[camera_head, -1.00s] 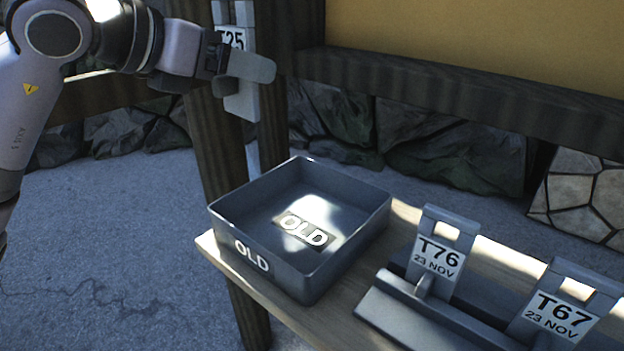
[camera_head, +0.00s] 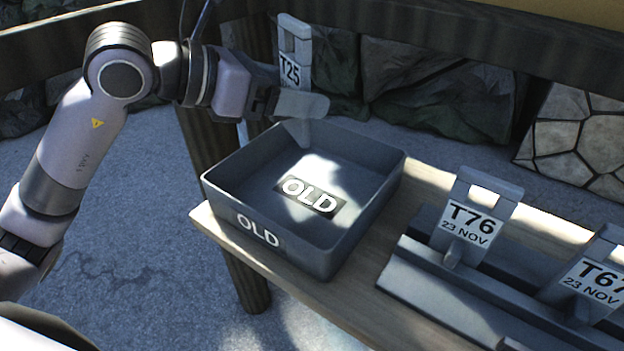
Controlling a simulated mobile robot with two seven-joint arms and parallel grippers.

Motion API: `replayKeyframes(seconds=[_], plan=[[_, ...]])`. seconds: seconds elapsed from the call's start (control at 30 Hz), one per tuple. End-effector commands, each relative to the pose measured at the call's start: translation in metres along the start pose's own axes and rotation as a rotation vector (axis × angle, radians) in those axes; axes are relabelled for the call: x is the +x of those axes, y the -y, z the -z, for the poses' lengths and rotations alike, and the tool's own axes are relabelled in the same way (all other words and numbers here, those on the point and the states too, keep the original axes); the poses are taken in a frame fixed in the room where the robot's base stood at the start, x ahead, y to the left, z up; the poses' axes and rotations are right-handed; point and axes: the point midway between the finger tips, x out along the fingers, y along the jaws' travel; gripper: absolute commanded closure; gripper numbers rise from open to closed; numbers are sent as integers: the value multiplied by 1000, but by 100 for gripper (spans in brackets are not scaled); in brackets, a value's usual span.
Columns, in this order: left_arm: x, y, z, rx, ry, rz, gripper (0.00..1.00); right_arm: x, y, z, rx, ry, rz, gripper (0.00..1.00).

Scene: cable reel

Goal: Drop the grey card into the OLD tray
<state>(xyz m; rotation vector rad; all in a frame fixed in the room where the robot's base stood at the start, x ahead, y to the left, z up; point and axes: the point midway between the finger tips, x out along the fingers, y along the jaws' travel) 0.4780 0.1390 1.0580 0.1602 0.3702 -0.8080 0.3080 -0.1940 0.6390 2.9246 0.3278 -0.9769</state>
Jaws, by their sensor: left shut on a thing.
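My left gripper (camera_head: 290,103) comes in from the left and is shut on the grey card (camera_head: 294,45). The card's lower end shows below the finger, over the back part of the OLD tray (camera_head: 235,205). The tray is a grey open box with OLD on its front and on its floor (camera_head: 310,196). It holds nothing else that I can see. My right gripper is not in view.
The tray stands at the left end of a wooden bench (camera_head: 345,310). To its right, a grey rack (camera_head: 440,278) holds upright cards T76 (camera_head: 468,222) and T67 (camera_head: 592,281). A wooden post (camera_head: 205,145) stands behind the tray.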

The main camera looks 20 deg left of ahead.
Motion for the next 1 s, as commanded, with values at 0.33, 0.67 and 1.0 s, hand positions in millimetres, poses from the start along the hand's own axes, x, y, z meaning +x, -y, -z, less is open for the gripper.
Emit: replayKeyframes(seconds=[0.33, 0.67, 1.0], plan=[[6, 2, 16, 2, 0, 7, 56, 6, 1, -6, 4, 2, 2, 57], [20, 2, 51, 2, 2, 6, 56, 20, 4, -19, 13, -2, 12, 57], [23, 2, 59, 2, 2, 6, 56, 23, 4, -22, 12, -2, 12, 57]])
